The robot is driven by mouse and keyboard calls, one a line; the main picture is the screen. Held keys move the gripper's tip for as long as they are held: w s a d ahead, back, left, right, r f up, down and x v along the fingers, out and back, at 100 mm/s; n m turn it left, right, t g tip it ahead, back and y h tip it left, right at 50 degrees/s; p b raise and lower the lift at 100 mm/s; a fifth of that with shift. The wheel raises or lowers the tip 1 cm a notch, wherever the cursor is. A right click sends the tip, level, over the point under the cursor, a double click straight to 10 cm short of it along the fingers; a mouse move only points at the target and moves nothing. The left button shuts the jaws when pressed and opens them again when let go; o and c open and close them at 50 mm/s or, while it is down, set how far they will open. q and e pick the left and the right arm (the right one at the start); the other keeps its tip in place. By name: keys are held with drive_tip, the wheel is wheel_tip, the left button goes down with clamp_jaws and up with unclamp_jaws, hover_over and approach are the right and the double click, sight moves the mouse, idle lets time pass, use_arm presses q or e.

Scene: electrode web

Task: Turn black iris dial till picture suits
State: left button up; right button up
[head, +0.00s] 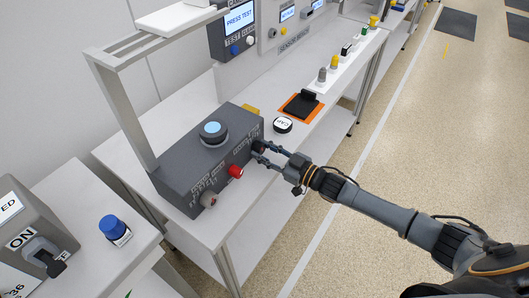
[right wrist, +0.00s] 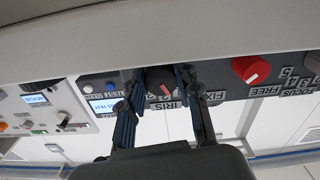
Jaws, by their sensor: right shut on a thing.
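The black iris dial (head: 259,145) sits on the front face of the dark grey box (head: 180,172), near its right end. In the right wrist view the dial (right wrist: 160,81) shows a red pointer line and stands beside the IRIS label. My right gripper (head: 262,152) reaches in from the right. In the right wrist view its two fingers (right wrist: 158,84) lie on either side of the dial, shut on it. The fingers hide part of the dial's scale. My left gripper is not in view.
A red knob (head: 236,171) and a grey knob (head: 208,199) are on the same face, left of the dial. A round blue-topped part (head: 212,130) is on the box. A CAP disc (head: 282,125) and an orange mat (head: 290,111) lie on the bench. A PRESS TEST screen (head: 239,18) is behind.

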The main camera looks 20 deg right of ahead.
drive_tip(key=shift+n, duration=0.6)
drive_tip(key=o, duration=1.1)
drive_tip(key=shift+o, duration=0.2)
drive_tip(key=v, duration=1.2)
drive_tip(key=shift+d, duration=0.1)
